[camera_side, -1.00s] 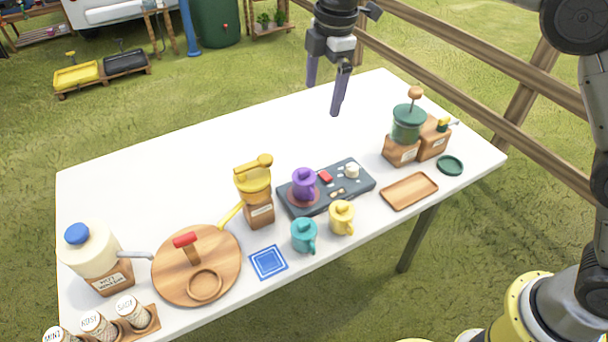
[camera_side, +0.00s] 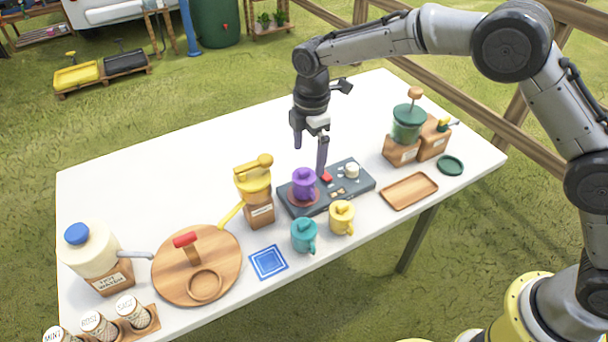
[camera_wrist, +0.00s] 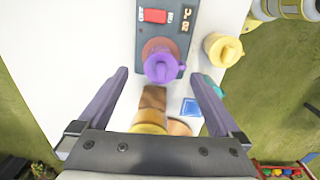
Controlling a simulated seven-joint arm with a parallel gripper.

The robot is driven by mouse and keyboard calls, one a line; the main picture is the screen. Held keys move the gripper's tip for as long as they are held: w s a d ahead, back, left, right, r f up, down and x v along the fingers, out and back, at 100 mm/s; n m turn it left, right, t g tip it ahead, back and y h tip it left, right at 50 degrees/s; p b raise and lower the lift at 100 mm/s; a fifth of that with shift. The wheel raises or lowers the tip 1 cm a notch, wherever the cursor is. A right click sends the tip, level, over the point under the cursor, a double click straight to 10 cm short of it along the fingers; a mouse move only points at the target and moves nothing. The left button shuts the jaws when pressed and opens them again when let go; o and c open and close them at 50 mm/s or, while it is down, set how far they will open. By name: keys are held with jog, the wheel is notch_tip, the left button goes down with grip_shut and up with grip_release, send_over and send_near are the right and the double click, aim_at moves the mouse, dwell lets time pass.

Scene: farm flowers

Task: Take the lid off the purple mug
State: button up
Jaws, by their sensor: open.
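The purple mug (camera_side: 303,190) stands upright on a reddish round pad of the dark control panel (camera_side: 352,188). Its purple lid (camera_side: 304,176) with a small knob is on it. In the wrist view the purple lid (camera_wrist: 161,65) lies ahead of and between my spread fingers. My gripper (camera_side: 310,160) is open and empty, its fingers pointing down, above and close to the mug's far side in the side view. One finger partly overlaps the panel area there. In the wrist view my gripper (camera_wrist: 160,85) has nothing between its fingers.
A teal mug (camera_side: 304,236) and a yellow mug (camera_side: 341,217) stand in front of the panel. A yellow-topped wooden dispenser (camera_side: 257,200) is close on the left. A wooden tray (camera_side: 409,191) lies to the right. The back of the white table is clear.

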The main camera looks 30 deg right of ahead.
aim_at(308, 168)
notch_tip(308, 168, down, 4)
jog(key=shift+f, duration=0.15)
jog(key=shift+c, duration=0.2)
jog(key=c, duration=1.3)
